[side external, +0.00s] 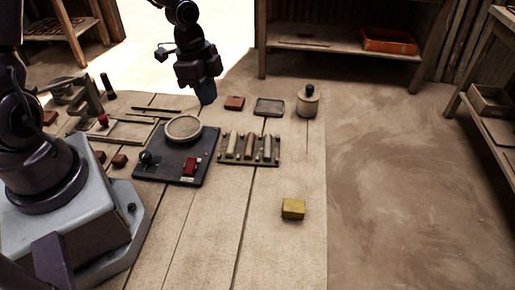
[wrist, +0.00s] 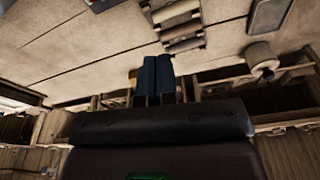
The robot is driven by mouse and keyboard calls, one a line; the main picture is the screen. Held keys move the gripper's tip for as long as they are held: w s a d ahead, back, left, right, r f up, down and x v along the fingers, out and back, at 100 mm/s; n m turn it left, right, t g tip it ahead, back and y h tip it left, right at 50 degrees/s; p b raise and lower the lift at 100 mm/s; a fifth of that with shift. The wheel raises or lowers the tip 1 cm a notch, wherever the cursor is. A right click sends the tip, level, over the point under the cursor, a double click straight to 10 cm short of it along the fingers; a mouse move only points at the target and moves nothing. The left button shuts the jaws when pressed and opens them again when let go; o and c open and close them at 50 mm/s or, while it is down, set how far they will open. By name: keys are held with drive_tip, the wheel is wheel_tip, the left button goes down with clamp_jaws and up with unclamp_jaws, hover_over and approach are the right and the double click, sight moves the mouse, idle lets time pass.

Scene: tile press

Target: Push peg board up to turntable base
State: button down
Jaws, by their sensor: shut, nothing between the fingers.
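The turntable base (side external: 172,168) is a dark plate bearing a pale round disc (side external: 183,128), a red block and a dark knob. The fingers also show in the wrist view (wrist: 154,62).
A red block (side external: 234,103), a grey tray (side external: 269,107) and a pale canister with a dark knob (side external: 307,102) stand behind the peg board. A yellow block (side external: 293,209) lies at the front right. The table planks in front of the peg board are clear.

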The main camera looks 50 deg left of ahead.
sight(259, 158)
drive_tip(key=f, duration=1.2)
drive_tip(key=shift+s+f, duration=0.15)
drive_tip(key=shift+s, duration=0.1)
drive_tip(key=w+d, duration=0.2)
drive_tip(key=d, duration=0.1)
drive_tip(key=w+d, duration=0.2)
drive_tip(key=d, duration=0.1)
drive_tip(key=w+d, duration=0.2)
drive_tip(key=d, duration=0.1)
drive_tip(key=shift+w+d, duration=0.2)
drive_tip(key=shift+d, duration=0.05)
drive_tip(key=shift+w+d+f, duration=0.15)
drive_tip(key=shift+d+f, duration=0.05)
drive_tip(key=shift+f, duration=0.65)
